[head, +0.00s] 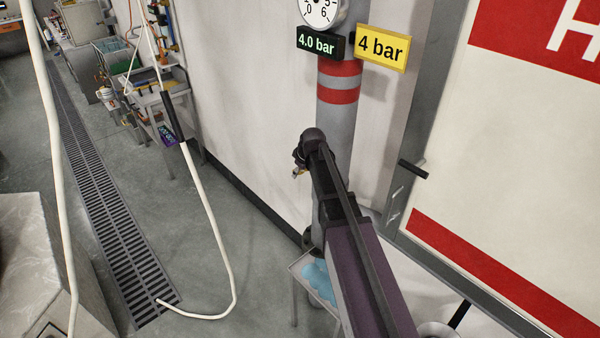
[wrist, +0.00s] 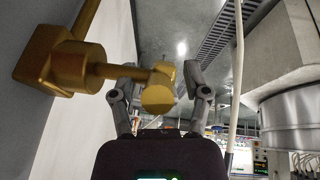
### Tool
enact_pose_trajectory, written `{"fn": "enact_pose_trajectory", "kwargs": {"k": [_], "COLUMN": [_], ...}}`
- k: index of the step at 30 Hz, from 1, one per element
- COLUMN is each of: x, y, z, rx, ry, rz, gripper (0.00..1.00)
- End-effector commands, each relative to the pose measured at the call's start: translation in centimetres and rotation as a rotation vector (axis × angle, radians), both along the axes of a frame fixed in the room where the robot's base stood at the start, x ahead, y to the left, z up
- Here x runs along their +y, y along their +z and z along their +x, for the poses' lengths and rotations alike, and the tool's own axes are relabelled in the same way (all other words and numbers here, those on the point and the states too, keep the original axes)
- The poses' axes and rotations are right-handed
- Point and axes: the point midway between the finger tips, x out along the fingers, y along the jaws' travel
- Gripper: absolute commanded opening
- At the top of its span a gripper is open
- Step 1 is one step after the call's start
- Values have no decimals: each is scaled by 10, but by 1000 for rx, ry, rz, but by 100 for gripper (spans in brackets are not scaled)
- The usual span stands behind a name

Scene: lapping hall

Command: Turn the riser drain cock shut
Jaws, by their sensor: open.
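The riser (head: 338,125) is a grey pipe with red bands in the head view, partly hidden behind my arm. In the wrist view the brass drain cock (wrist: 72,66) stands out from a grey surface at the left. Its brass stem runs to the right and ends in a rounded piece (wrist: 157,98) between my fingers. My gripper (wrist: 160,74) is open, with one finger on each side of that end. I cannot tell whether either finger touches it. In the head view my arm hides most of the cock and the gripper.
A pressure gauge (head: 321,10), a 4.0 bar display (head: 320,44) and a yellow 4 bar sign (head: 382,47) are on the riser. A small stand with something blue (head: 318,278) is below. A red and white cabinet (head: 500,150) is close on the right.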

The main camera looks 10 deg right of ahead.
Motion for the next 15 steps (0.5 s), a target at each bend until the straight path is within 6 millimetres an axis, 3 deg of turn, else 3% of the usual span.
{"fn": "enact_pose_trajectory", "kwargs": {"k": [7,13,15], "x": [0,0,0], "y": [0,0,0], "z": [0,0,0], "rx": [0,0,0], "ry": [0,0,0], "rz": [0,0,0], "gripper": [61,1,0]}}
